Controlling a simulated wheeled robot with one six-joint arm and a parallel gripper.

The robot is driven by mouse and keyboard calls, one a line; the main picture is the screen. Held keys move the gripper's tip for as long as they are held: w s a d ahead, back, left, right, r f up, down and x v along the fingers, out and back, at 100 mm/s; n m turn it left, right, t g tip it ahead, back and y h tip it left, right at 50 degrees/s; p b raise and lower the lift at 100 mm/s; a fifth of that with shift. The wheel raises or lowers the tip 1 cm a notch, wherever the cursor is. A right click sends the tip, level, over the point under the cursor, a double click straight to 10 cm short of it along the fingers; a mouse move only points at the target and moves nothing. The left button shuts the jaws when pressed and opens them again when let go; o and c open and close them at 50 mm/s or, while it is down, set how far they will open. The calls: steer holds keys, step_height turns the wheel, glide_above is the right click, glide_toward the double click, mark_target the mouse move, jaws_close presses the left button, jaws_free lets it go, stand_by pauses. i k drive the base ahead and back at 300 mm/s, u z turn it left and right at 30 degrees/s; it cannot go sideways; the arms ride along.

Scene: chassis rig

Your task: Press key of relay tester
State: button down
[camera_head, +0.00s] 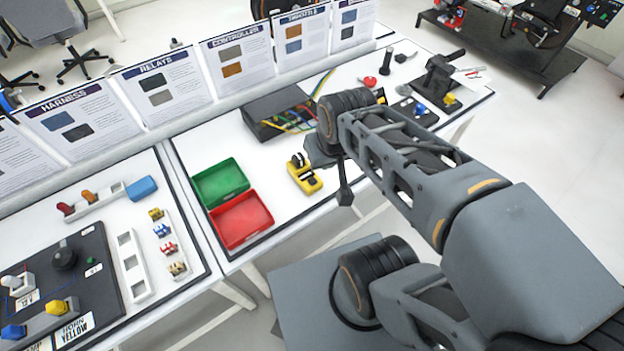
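A small yellow-and-black device (304,178), which looks like the relay tester, lies on the white table right of the green and red trays. A dark piece sits at its upper end. Its key is too small to make out. My gripper (337,178) is dark and hangs just right of the device, in front of the table in this view. It appears apart from the device, but their depth gap is unclear. The fingers are seen edge-on and partly hidden by my wrist, so their opening cannot be judged. I see nothing held.
A green tray (220,183) and a red tray (241,219) stand left of the device. A black box (277,110) with coloured wires is behind it. Information boards (241,61) line the back. A second table at left carries a dark panel (75,262) and several small relays.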

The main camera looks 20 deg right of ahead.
mark_target(312, 181)
steer(key=k, duration=1.3)
steer(key=u, duration=0.2)
steer(key=i, duration=0.85)
steer(key=u, duration=0.55)
